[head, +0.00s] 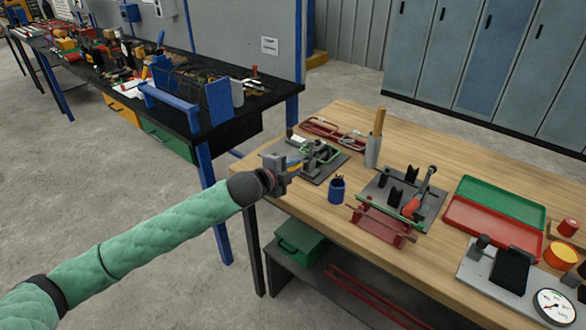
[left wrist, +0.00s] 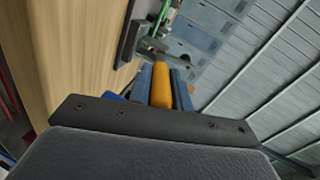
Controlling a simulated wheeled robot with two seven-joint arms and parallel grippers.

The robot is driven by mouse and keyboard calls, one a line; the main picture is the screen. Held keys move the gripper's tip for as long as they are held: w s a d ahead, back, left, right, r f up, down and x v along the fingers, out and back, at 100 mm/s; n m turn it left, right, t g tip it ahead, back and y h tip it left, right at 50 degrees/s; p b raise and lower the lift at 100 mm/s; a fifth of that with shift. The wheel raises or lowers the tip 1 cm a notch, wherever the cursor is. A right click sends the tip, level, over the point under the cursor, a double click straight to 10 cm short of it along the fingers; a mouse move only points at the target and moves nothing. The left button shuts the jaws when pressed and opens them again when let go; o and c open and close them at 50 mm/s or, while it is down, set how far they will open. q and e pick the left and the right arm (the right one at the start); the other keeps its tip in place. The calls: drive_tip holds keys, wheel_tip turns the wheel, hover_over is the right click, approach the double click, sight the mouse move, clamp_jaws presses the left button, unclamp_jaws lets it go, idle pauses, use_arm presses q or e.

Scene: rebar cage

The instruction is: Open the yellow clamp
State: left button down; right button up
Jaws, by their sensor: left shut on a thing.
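The yellow clamp's handle (left wrist: 161,86) shows in the left wrist view as a yellow-orange grip between my two fingers. In the head view a small part of the yellow handle (head: 295,164) shows beside my left gripper (head: 286,168), at the near-left part of the wooden bench. My left gripper is shut on this handle. The handle belongs to a fixture with green and metal parts on a dark plate (head: 328,171). The gripper hides part of the clamp, and its jaw position is too small to tell. My right gripper is not in view.
A blue cup (head: 337,189) stands just right of the fixture, and a grey holder with a wooden handle (head: 373,151) stands behind it. A second fixture with a red handle (head: 410,207) is further right. A red tray (head: 490,226) lies beyond that. A cluttered black bench (head: 190,125) is behind left.

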use_arm(q)
drive_tip(key=shift+f, duration=0.15)
drive_tip(key=c, duration=1.3)
unclamp_jaws()
drive_tip(key=b+v, duration=0.1)
drive_tip(key=v, duration=0.7)
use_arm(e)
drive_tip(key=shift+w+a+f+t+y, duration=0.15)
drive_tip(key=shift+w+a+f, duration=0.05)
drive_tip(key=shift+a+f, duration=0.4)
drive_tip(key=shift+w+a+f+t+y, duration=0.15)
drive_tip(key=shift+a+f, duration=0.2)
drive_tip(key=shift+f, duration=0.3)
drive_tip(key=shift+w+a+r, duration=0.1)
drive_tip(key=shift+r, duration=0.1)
